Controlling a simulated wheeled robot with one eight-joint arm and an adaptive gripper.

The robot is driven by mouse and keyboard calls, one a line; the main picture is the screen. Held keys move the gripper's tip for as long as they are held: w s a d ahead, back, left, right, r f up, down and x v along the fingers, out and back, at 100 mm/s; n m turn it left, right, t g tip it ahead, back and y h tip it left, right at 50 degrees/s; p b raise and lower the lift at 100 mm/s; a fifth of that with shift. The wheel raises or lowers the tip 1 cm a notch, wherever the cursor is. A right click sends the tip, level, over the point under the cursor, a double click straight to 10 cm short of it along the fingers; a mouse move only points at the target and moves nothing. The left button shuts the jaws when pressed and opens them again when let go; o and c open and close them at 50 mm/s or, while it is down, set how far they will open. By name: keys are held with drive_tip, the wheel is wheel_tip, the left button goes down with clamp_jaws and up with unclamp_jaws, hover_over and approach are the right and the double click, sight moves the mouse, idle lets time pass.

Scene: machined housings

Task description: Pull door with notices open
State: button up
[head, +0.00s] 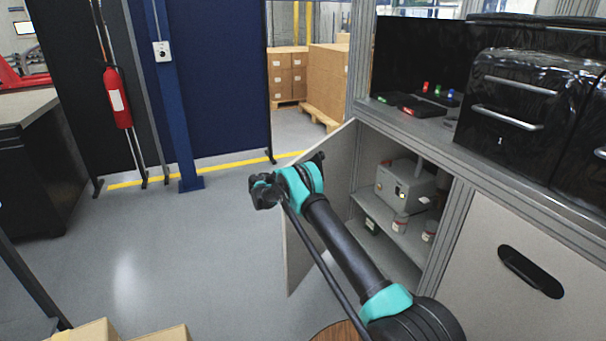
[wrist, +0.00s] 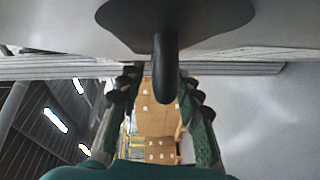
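The cabinet door (head: 305,250) at the left of the grey bench stands swung well out from the frame. Its plain inner face shows; no notices are visible. In the wrist view a black handle (wrist: 166,65) on an oval plate hangs from a pale panel (wrist: 60,18). My gripper (wrist: 158,88) has its two dark fingers spread, one on each side of the handle. A gap shows between the fingers and the handle bar. In the head view my wrist (head: 265,190) is beside the door's free upper corner; the fingertips cannot be made out there.
The open cabinet holds a grey box (head: 405,187) and small jars on a shelf (head: 390,230). A closed panel with a black handle (head: 530,270) is at the right. Clear floor (head: 170,260) lies left of the door. Cardboard boxes (head: 95,332) are at the bottom left.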

drive_tip(key=f+v, duration=0.1)
drive_tip(key=v, duration=1)
drive_tip(key=shift+s+a+r, duration=0.25)
drive_tip(key=shift+a+r, duration=0.05)
drive_tip(key=shift+r, duration=0.2)
